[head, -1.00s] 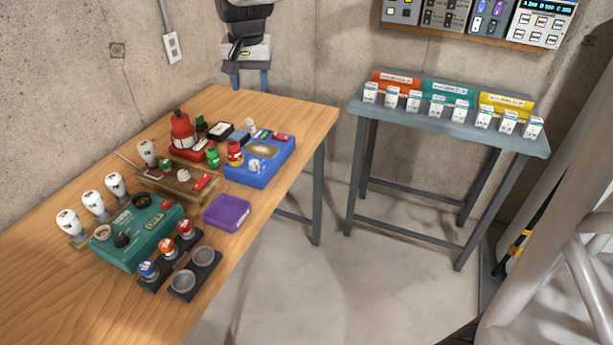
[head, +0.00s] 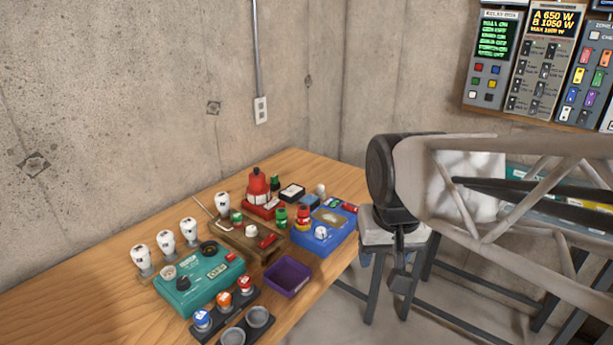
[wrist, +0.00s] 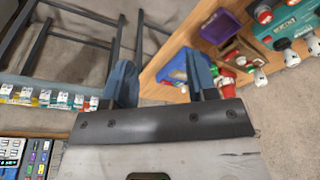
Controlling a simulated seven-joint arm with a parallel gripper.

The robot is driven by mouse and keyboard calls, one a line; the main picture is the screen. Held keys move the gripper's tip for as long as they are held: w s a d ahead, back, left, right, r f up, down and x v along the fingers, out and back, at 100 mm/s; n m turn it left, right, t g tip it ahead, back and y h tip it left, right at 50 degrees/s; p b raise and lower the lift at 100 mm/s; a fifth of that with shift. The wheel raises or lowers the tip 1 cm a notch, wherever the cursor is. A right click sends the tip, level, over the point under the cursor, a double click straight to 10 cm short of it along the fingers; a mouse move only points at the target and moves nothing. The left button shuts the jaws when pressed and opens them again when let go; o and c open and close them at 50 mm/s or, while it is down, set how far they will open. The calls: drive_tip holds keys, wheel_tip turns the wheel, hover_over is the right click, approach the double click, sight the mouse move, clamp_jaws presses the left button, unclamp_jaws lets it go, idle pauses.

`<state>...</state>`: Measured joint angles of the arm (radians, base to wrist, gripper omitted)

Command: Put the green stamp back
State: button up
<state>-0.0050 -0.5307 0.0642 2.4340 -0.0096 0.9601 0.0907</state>
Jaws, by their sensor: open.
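A green stamp-like piece with a rounded top (head: 281,217) stands between the brown wooden tray and the blue box on the wooden table. A smaller green-topped piece (head: 236,216) stands at the brown tray's left end, and a dark green one (head: 275,183) stands behind, beside the red bell-shaped piece. I cannot tell for certain which is the task's stamp. My gripper (wrist: 162,82) is open and empty, with two blue fingers. In the head view it hangs off the table's right edge, apart from these pieces. The wrist view does not show them clearly.
The table (head: 85,305) also holds a blue box (head: 322,240), brown tray (head: 262,252), purple tray (head: 287,277), teal box (head: 197,282) and dark rack (head: 231,318). White knobbed pieces stand upright along the left. A grey bench stands right, partly behind my arm.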

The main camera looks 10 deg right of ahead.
drive_tip(key=s+f, duration=0.3)
drive_tip(key=s, duration=0.2)
drive_tip(key=shift+s+d+n, duration=0.2)
drive_tip(key=shift+s+n, duration=0.2)
idle(0.9)
